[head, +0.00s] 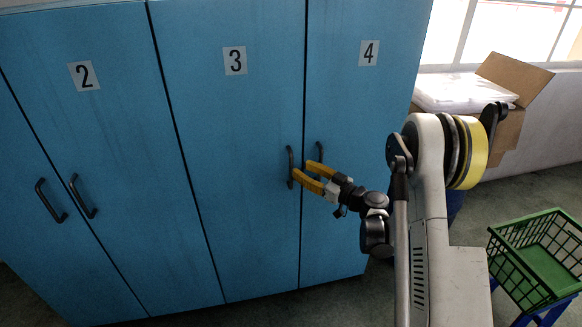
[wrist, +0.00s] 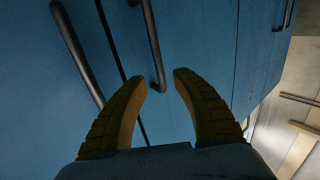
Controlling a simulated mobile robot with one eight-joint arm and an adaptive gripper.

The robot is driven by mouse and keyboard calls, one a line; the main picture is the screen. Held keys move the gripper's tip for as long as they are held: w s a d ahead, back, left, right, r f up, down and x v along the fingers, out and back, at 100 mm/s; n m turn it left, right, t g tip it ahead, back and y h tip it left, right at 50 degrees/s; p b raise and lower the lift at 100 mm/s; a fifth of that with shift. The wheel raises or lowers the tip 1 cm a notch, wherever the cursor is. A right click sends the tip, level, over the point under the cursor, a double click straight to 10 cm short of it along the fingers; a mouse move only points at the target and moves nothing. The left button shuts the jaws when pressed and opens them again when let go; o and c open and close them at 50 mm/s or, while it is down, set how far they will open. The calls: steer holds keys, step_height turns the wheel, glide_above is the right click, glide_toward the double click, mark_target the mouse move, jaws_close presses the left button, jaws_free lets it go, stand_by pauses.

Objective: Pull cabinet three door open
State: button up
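The cabinet three door (head: 240,150) is a tall blue panel marked 3, and it stands closed, flush with its neighbours. Its dark vertical bar handle (head: 290,167) is near its right edge. My gripper (head: 300,169) has yellow fingers and is open at this handle. In the wrist view, the end of the door three handle (wrist: 153,50) shows in the gap between the two spread fingertips (wrist: 160,78). Neither finger is clearly pressed on the bar. I cannot tell how deep the handle sits between them.
The door four handle (head: 319,154) is just right of the gripper, across the seam; it also shows in the wrist view (wrist: 78,52). Door two (head: 120,140) is to the left. A cardboard box (head: 512,90) and a green basket (head: 540,260) are at the right.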

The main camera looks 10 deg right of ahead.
steer(key=b+x, duration=0.1)
steer(key=x, duration=0.4)
steer(key=shift+w+a, duration=0.1)
steer(key=shift+w, duration=0.05)
jaws_close()
